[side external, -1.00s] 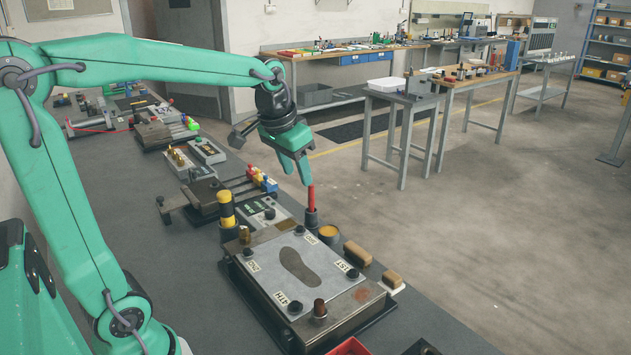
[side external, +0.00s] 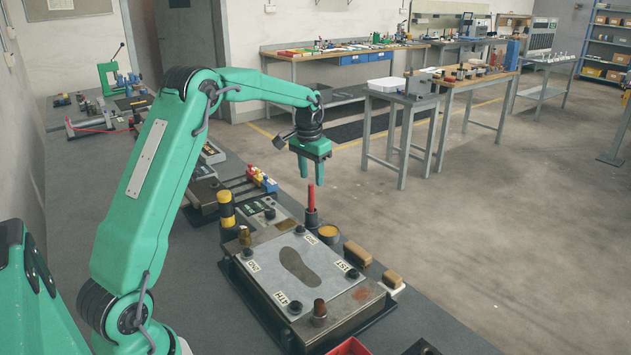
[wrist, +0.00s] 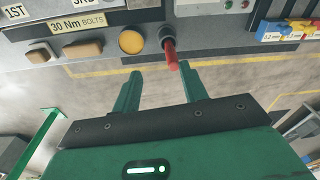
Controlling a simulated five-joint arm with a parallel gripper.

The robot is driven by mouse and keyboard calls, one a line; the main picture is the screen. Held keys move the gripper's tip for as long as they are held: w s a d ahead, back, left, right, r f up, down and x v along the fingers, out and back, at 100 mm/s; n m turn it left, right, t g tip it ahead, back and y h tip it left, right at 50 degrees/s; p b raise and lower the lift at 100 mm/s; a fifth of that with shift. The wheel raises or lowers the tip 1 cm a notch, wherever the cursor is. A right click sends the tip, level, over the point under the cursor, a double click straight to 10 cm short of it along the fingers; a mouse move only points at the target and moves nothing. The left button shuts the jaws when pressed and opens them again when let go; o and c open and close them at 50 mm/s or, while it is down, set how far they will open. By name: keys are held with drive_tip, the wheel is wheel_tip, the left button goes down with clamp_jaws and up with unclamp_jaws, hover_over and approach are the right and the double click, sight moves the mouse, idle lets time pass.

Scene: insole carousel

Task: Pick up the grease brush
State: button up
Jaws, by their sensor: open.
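The grease brush (side external: 311,198) appears as a red handle standing upright in a dark cup (side external: 311,217) at the far edge of the fixture plate; its lower end is hidden in the cup. My gripper (side external: 311,180) points down with its two green fingers open and empty, just above the handle's top in the side view. In the wrist view the red handle (wrist: 170,55) shows beyond the fingertips, nearer the right finger. I cannot tell whether the handle's top is between the fingers.
A yellow-topped tin (side external: 328,232) stands right of the cup. The plate with the insole shape (side external: 299,267) lies in front. Red, yellow and blue blocks (side external: 262,179) are behind.

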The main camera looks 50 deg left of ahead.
sight(312, 212)
drive_tip(key=shift+w+a+f, duration=0.25)
drive_tip(key=shift+a+f, duration=0.25)
drive_tip(key=shift+f, duration=0.1)
drive_tip(key=shift+w+a+f, duration=0.2)
drive_tip(key=shift+a+f, duration=0.25)
drive_tip(key=shift+f, duration=0.1)
drive_tip(key=shift+w+a+f, duration=0.1)
drive_tip(key=shift+w+f, duration=0.1)
drive_tip(key=shift+f, duration=1.75)
drive_tip(key=shift+w+a+f, duration=0.1)
drive_tip(key=shift+w+f, duration=0.05)
drive_tip(key=shift+f, duration=1.8)
clamp_jaws()
